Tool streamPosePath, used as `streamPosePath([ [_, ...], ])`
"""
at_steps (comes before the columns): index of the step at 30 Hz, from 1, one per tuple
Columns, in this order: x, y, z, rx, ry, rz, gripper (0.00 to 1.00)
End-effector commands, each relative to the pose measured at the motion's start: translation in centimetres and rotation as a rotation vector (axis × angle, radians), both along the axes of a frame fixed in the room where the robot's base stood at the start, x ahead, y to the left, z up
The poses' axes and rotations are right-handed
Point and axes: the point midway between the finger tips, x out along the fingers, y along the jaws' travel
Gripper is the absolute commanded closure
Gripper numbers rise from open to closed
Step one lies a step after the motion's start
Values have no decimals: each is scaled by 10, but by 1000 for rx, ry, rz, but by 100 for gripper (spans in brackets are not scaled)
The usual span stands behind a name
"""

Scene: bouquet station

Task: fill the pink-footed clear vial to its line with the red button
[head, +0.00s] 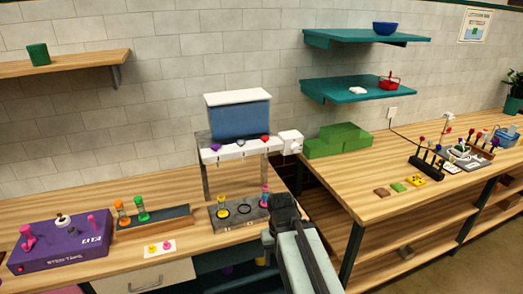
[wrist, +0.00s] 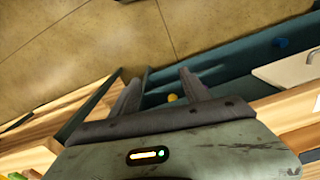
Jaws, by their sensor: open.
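A dispenser with a blue tank (head: 238,119) stands on the wooden bench. Below, on a dark tray (head: 232,222), the pink-footed clear vial (head: 265,194) stands at the right end, close to the left of my gripper in the picture. Its line and fill level are too small to tell. My gripper (head: 281,202) is at the bench's front right, lower than the red button in the picture. The wrist view shows its fingers (wrist: 162,88) apart with nothing between them.
A yellow-footed vial (head: 222,206) stands at the tray's left. A rack with orange and green vials (head: 140,210) and a purple box (head: 60,246) are further left. Green blocks (head: 337,140) sit on the right bench. A gap separates the two benches.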

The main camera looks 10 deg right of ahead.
Motion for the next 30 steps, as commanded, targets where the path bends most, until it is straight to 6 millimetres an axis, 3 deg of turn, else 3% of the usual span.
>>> streamPosePath([
  [13,0,0,0,0,0,0,46],
  [14,0,0,0,0,0,0,49],
  [18,0,0,0,0,0,0,88],
  [20,0,0,0,0,0,0,100],
  [30,0,0,0,0,0,0,100],
])
